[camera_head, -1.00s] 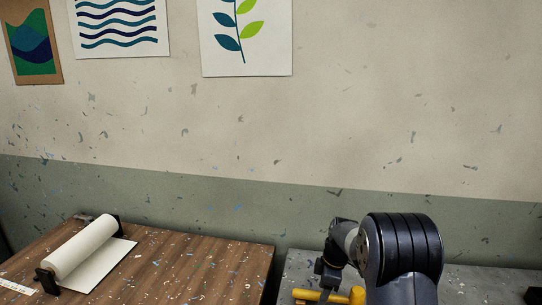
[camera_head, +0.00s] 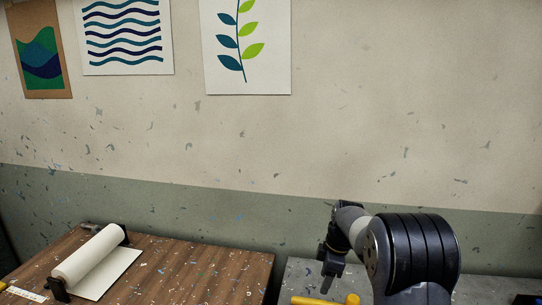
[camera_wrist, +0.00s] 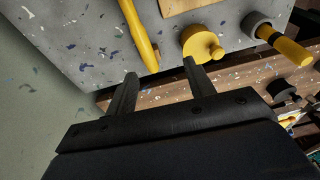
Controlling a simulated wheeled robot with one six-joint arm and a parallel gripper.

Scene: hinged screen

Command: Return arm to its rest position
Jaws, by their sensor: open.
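My arm (camera_head: 405,250) is at the lower right of the head view, folded in front of the grey table. My gripper (camera_wrist: 157,82) shows in the wrist view with its two dark fingers spread apart and nothing between them. In the head view its dark end hangs over the grey table (camera_head: 300,270). A yellow bar (camera_wrist: 140,32) and a round yellow knob-like part (camera_wrist: 203,44) lie just beyond the fingertips, apart from them. The hinged screen cannot be made out in these frames.
A brown wooden table (camera_head: 215,270) with a white paper roll (camera_head: 90,255) in a black holder stands at the left. A yellow piece (camera_head: 330,300) lies on the grey table. A yellow-and-black handled tool (camera_wrist: 280,42) is at the wrist view's right. The wall behind is clear apart from pictures.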

